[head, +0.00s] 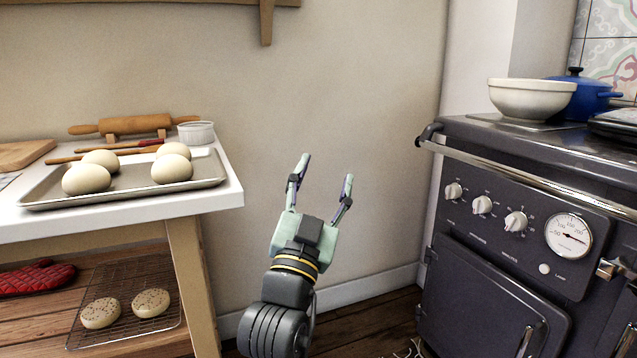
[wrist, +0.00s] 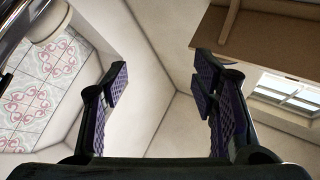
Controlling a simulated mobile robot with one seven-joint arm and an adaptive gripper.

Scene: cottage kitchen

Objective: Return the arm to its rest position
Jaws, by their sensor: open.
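My gripper (head: 326,168) is in the middle of the head view, fingers pointing up, in the gap between the white-topped table and the dark stove. Its two fingers are spread apart with nothing between them. In the wrist view my gripper (wrist: 160,85) also shows open and empty, with the bare wall and ceiling corner seen between the fingers. My arm comes up from the bottom of the head view; its lower part is out of the picture.
The table (head: 225,190) at left bears a baking tray (head: 125,192) with several dough balls, a rolling pin (head: 135,125) and a ramekin (head: 196,132). A rack (head: 125,325) with two round buns is below. The stove (head: 500,250) at right bears a cream bowl (head: 530,98) and blue pot (head: 590,97).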

